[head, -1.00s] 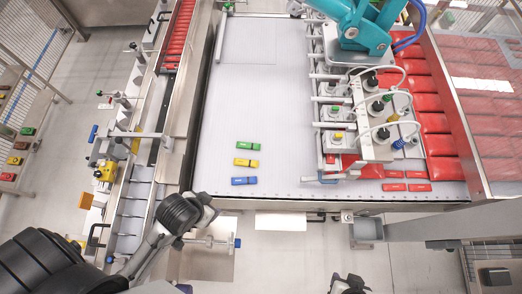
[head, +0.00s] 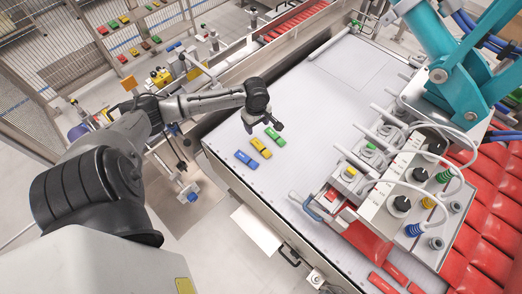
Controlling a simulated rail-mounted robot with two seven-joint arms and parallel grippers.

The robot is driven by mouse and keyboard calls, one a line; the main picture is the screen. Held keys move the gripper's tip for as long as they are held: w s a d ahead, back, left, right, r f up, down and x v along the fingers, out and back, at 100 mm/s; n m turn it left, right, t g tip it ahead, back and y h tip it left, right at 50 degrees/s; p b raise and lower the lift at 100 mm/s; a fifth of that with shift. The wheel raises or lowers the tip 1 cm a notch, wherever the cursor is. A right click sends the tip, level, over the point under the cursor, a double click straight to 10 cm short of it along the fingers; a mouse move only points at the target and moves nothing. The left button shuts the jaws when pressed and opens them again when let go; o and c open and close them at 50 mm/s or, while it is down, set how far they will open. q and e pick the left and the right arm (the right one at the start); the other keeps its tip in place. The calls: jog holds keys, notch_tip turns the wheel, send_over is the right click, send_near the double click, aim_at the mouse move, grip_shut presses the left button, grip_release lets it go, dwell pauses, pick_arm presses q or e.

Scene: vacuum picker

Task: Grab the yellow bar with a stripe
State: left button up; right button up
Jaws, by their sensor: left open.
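Three small bars lie side by side on the white conveyor surface (head: 300,105), near its left edge. The yellow bar (head: 261,148) is in the middle, between the green bar (head: 276,138) and the blue bar (head: 246,160). The bars carry lighter markings, too small to make out clearly. My left gripper (head: 264,127) is open and empty, pointing down just beyond the green bar and apart from the yellow one. Its height above the surface is hard to tell. My right gripper is out of view.
A metal-sided side line (head: 240,65) runs along the far left. The conveyor's upper middle is clear.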

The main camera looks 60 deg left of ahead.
pick_arm(q)
jog(key=a+f, duration=0.1)
send_over(255, 141)
jog(key=shift+n, duration=0.4)
jog(key=f, duration=0.5)
jog(key=shift+w+d+f+b, duration=0.2)
jog(key=shift+d+f+b, duration=0.1)
jog(key=shift+f, duration=0.1)
jog(key=shift+s+a+f, duration=0.1)
jog(key=shift+a+f, duration=0.1)
jog(key=shift+f, duration=1.45)
jog(key=shift+s+a+f, duration=0.1)
jog(key=shift+a+f, duration=0.05)
jog(key=shift+f, duration=1.5)
jog(key=shift+c, duration=0.4)
jog(key=c, duration=0.9)
jog(key=shift+r, duration=0.15)
jog(key=shift+c, duration=0.2)
